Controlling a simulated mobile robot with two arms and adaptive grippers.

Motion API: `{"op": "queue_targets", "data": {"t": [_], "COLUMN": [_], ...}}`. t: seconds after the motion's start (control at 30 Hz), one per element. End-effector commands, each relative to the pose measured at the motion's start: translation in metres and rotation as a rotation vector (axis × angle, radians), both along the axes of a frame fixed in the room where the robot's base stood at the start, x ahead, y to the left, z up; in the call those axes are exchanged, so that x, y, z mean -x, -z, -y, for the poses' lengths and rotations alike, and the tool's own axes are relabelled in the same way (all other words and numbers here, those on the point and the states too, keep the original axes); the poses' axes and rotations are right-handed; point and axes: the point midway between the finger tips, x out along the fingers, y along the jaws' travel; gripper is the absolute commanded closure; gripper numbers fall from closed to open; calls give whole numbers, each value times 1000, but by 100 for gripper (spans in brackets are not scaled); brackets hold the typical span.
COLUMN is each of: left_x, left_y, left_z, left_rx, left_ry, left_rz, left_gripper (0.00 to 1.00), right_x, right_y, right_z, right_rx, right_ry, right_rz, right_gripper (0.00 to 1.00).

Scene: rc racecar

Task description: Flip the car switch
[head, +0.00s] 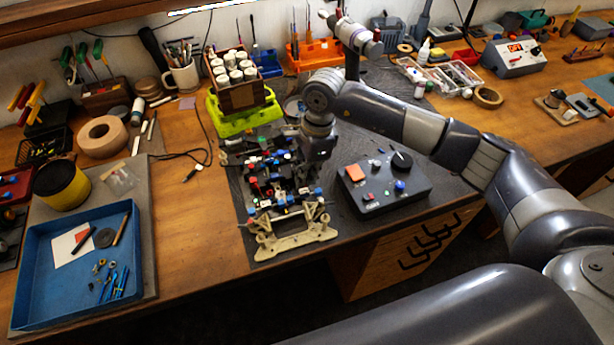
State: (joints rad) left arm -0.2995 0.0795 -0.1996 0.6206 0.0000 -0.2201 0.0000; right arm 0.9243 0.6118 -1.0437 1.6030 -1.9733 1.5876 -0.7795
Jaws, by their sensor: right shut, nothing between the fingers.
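The RC car (290,232) is an open chassis with a beige front end and blue, red and black parts. It lies on the dark mat in the middle of the bench. My right gripper (300,174) points down over the car's rear right part, its fingers shut with nothing between them. It is dark against the dark chassis, so I cannot tell whether it touches the car. I cannot make out the car switch; it may be hidden by the gripper. My left gripper is not in view.
A black control box (345,197) with knobs stands right of the car. A green stand (240,117) with a wooden crate of bottles (236,93) is behind it. A blue tray (35,300) lies at left. The bench's front edge is close to the car.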

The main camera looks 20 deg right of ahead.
Motion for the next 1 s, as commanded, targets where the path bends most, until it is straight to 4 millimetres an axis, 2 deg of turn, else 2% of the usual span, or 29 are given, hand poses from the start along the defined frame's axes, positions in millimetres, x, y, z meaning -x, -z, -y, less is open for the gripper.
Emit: {"op": "queue_targets", "data": {"t": [0.03, 0.1, 0.13, 0.2, 0.5, 0.7, 1.0], "left_x": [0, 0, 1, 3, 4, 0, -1], "left_y": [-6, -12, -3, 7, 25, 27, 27], "left_z": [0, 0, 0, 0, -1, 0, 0], "left_rx": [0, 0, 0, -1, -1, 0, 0], "left_ry": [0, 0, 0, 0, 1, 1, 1], "left_rz": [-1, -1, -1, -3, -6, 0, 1], "left_gripper": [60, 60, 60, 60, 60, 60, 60], "right_x": [-3, -6, -6, -6, -7, -6, -6], "right_y": [-15, -31, -32, -47, -107, -123, -125], "right_z": [3, 7, 8, 10, 19, 22, 22], "right_rx": [0, 2, 1, 1, 2, 2, 3], "right_ry": [3, 6, 5, 5, 7, 7, 8], "right_rz": [5, 7, 8, 10, 9, 5, 5], "right_gripper": [100, 100, 100, 100, 100, 100, 100]}}
